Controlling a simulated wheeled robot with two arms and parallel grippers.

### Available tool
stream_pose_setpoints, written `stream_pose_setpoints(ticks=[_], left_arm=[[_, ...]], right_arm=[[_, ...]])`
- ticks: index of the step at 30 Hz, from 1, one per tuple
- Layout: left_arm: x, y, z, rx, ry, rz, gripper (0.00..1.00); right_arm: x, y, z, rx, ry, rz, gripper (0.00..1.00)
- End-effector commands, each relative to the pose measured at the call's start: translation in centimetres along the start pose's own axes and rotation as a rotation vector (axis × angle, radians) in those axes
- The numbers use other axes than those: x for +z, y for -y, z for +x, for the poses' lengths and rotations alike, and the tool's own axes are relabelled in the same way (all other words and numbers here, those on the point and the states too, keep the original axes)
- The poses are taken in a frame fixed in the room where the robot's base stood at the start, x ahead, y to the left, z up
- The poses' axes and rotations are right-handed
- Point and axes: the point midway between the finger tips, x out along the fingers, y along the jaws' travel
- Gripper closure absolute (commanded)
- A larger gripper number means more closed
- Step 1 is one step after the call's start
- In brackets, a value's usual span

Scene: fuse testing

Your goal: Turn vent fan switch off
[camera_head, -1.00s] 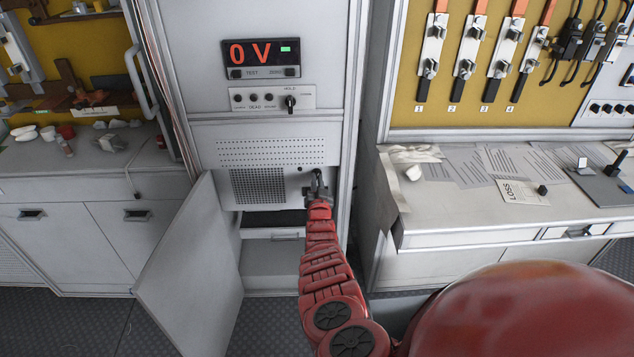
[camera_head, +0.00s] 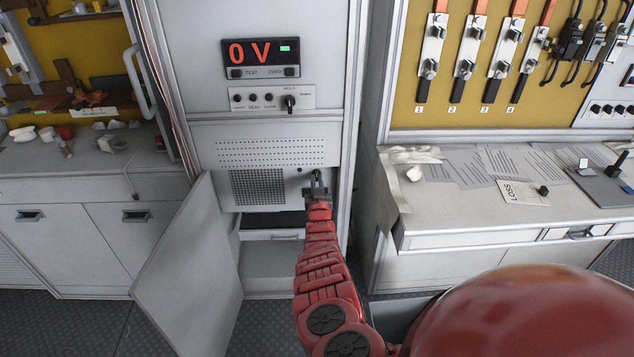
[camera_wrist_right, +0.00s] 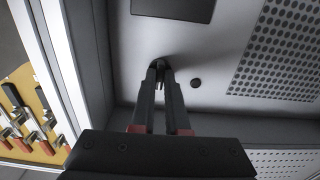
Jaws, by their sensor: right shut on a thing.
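The vent fan switch (camera_head: 317,173) is a small dark lever on the light grey cabinet panel, right of the square vent grille. My right gripper (camera_head: 318,184) reaches up to it from below and is shut on it. In the right wrist view the two dark fingers (camera_wrist_right: 160,80) close around the switch (camera_wrist_right: 158,64), which they partly hide. I cannot tell which position the lever is in. My left gripper is not in view.
The vent grille (camera_head: 258,187) is beside the switch, with a small black button near it. Above are the red 0 V display (camera_head: 262,58) and a black rotary knob (camera_head: 289,103). An open cabinet door (camera_head: 190,265) stands lower left. A paper-covered workbench (camera_head: 450,220) is at right.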

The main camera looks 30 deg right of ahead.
Motion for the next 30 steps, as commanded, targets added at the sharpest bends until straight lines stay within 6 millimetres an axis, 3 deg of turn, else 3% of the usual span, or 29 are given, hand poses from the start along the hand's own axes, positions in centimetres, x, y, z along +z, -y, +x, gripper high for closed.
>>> stream_pose_setpoints(ticks=[4,5,9,20,30], left_arm=[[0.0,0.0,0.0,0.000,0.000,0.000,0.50],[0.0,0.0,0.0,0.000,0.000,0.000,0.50],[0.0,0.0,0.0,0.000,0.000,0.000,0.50],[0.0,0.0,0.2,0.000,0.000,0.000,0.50],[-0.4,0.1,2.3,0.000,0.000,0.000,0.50]], right_arm=[[0.2,0.0,-0.1,-0.001,0.004,-0.002,1.00],[0.2,0.0,-0.1,-0.001,0.004,-0.002,0.82],[0.1,0.0,0.0,-0.001,0.003,-0.001,0.57],[0.0,0.0,-0.2,0.000,0.001,0.000,0.57],[-0.2,-0.1,-3.9,0.003,0.004,0.000,0.57]])
